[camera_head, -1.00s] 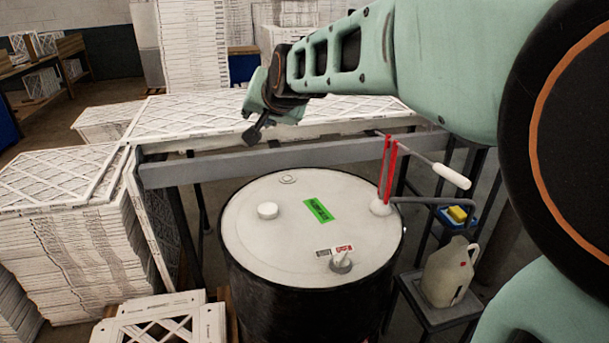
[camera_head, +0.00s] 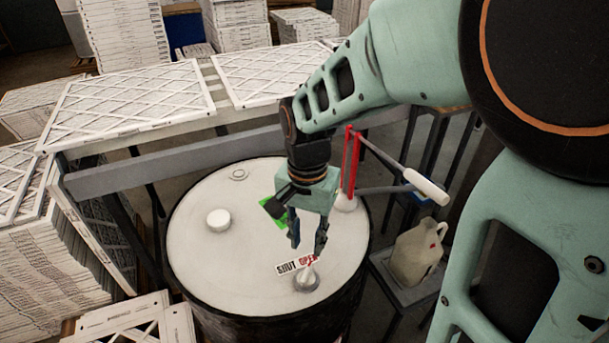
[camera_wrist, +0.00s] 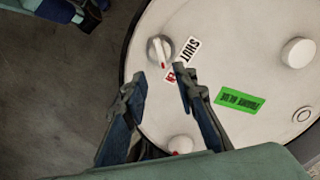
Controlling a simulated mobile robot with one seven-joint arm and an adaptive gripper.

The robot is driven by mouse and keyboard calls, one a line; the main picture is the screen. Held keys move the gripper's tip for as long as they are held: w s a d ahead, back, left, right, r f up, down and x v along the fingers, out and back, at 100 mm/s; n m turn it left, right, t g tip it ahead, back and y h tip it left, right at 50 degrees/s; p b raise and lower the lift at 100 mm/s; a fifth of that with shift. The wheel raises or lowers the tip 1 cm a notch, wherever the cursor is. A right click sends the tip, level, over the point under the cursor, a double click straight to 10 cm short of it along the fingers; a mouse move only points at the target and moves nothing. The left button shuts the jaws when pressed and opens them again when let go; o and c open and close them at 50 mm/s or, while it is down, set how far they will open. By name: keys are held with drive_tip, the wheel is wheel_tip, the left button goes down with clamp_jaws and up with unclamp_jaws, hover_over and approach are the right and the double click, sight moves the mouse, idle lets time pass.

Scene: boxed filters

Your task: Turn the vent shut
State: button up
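The vent (camera_head: 306,279) is a small white knob with a raised handle near the front edge of the drum lid (camera_head: 200,250). It also shows in the wrist view (camera_wrist: 159,50), where the red-marked end of its handle points towards the red part of the label. The label (camera_head: 290,266) beside it reads SHUT in black and OPEN in red. My gripper (camera_head: 307,242) points down above the lid, just behind the vent in the head view. Its fingers are apart with nothing between them. In the wrist view the vent lies just beyond the fingertips (camera_wrist: 158,83).
A red pump (camera_head: 350,165) with a white-handled lever (camera_head: 426,188) stands at the lid's back right. A white cap (camera_head: 218,219) is on the left of the lid. A green label (camera_head: 270,213) is partly hidden by my gripper. A jug (camera_head: 416,251) stands right of the drum.

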sight(306, 271)
wheel_tip(306, 271, down, 10)
drive_tip(key=shift+s+f, duration=0.1)
drive_tip(key=shift+f, duration=0.05)
idle(0.3)
clamp_jaws()
